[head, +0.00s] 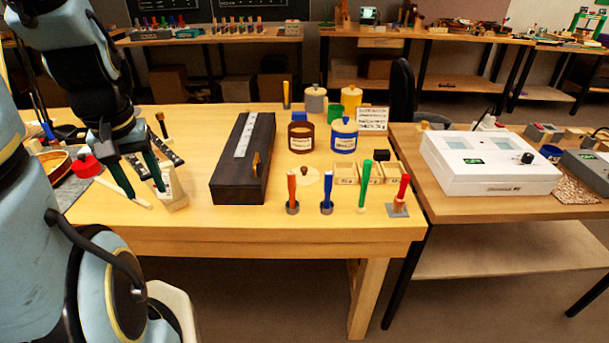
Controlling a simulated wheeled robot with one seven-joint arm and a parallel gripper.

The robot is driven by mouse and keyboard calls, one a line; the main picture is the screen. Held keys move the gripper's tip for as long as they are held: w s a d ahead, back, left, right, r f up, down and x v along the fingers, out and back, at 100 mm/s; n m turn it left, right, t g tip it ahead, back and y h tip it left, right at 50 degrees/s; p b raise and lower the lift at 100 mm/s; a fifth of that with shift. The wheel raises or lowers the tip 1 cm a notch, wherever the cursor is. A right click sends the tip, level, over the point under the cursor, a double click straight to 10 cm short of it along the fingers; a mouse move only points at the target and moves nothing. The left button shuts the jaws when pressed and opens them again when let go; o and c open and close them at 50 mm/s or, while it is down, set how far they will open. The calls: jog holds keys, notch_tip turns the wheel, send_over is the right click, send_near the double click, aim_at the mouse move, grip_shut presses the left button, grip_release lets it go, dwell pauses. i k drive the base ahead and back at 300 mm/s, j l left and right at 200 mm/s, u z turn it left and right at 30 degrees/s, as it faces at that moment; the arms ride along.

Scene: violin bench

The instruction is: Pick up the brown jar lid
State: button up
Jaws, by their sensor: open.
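The brown jar lid (313,181) looks like a pale cream disc with a small brown knob. It lies flat on the wooden table, in front of the brown jar (301,138), which stands upright with its top uncovered. My gripper (144,191) is at the left of the table, its two dark green fingers apart and pointing down. It is well to the left of the lid, with the long dark box between them. I cannot tell whether the fingers touch the small pale things around them.
The long dark box (229,184) stands left of the lid. Upright orange (292,187), blue (327,190), green (365,174) and red (403,186) handles stand close in front and right. A blue-banded jar (344,139) and small wooden bins (345,173) are behind and right.

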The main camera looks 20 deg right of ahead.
aim_at(306, 176)
jog(key=l+u, duration=0.1)
jog(key=u, duration=0.2)
jog(key=l+u, duration=0.1)
jog(key=u, duration=0.25)
jog(key=k+l+u, duration=0.2)
jog(key=l, duration=0.25)
jog(key=k+l+u, duration=0.15)
jog(key=l, duration=0.25)
jog(key=k+l+u, duration=0.2)
jog(key=k+l, duration=0.2)
jog(key=l, duration=0.15)
jog(key=k+l, duration=0.15)
jog(key=l, duration=0.15)
